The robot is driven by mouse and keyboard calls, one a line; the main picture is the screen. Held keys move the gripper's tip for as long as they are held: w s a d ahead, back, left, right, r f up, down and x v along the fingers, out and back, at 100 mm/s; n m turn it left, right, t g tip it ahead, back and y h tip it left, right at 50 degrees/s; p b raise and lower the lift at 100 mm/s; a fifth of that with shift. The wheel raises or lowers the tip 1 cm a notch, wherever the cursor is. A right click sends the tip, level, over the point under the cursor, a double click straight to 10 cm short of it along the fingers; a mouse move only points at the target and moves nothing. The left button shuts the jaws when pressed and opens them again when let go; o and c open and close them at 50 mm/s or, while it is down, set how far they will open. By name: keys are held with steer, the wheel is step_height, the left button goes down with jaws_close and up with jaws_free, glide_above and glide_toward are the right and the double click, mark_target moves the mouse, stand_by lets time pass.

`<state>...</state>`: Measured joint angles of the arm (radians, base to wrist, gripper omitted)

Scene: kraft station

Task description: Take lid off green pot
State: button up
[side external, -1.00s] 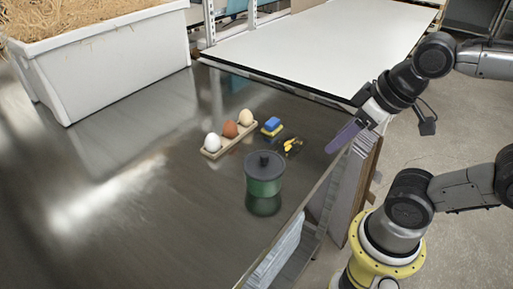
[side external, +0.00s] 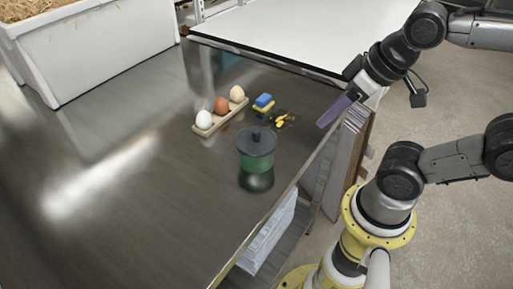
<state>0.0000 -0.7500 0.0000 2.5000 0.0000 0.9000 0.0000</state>
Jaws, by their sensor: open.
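The green pot (side external: 257,161) stands upright on the dark, shiny table. Its dark grey lid (side external: 257,144) with a small knob sits on top of it. My gripper (side external: 326,119), with purple fingers, is at the table's right edge, to the right of and above the pot in the picture. It is open and apart from the pot, with nothing seen between the fingers.
A wooden holder (side external: 220,119) with three eggs stands behind the pot. A blue and yellow object (side external: 263,104) and a small black and yellow item (side external: 283,120) lie near it. A white bin (side external: 95,50) of straw is at the back left. The table's left part is clear.

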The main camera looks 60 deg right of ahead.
steer(key=shift+o, duration=0.2)
steer(key=shift+o, duration=0.5)
